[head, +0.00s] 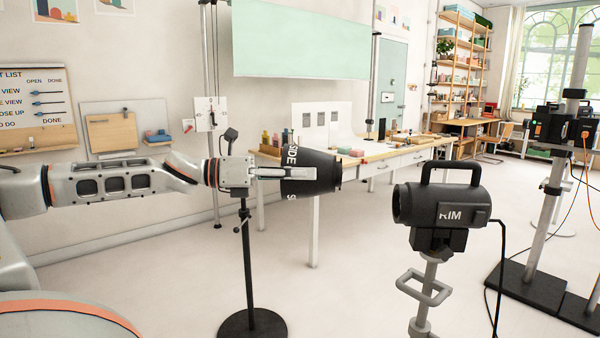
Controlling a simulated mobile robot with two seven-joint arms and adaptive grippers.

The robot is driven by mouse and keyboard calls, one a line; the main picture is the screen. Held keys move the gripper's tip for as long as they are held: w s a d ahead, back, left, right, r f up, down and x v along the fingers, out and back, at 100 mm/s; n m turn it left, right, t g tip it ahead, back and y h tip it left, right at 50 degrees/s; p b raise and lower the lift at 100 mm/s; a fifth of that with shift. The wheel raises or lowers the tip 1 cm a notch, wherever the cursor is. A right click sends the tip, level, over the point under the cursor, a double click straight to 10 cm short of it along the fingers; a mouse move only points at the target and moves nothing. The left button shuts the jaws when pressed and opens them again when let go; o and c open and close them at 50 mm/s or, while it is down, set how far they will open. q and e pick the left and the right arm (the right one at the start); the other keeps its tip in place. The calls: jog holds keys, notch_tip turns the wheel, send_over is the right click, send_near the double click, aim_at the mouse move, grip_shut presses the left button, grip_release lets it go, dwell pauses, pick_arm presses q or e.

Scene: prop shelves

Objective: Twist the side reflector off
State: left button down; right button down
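The side reflector (322,160) is a black, tapering cup with white letters, partly covered, that read like "SIDE". The far finger is hidden behind the reflector. The reflector hangs in the air at the gripper, with nothing seen joined to its right end. My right gripper is out of view.
A black lamp marked "RIM" (430,205), with a top handle, stands on a grey pole at the right, its cable hanging down. Another lamp stand (548,210) is farther right. A long white table (400,148) is behind. Open floor lies between the stands.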

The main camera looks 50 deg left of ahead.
pick_arm(q)
jog(key=shift+w+d+f+p, duration=0.1)
jog(key=shift+w+f+p, duration=0.05)
jog(key=shift+f+p, duration=0.2)
jog(key=g+y+p, duration=0.2)
jog(key=p, duration=0.2)
jog(key=shift+f+m, duration=0.15)
jog(key=shift+m, duration=0.15)
jog(key=shift+f+g+y, duration=0.3)
jog(key=shift+f+g, duration=0.1)
jog(key=shift+g, duration=0.2)
jog(key=shift+w+f+y, duration=0.1)
jog(key=shift+f+y, duration=0.05)
jog(key=shift+y, duration=0.15)
jog(key=shift+f+g, duration=0.15)
jog(key=shift+g, duration=0.15)
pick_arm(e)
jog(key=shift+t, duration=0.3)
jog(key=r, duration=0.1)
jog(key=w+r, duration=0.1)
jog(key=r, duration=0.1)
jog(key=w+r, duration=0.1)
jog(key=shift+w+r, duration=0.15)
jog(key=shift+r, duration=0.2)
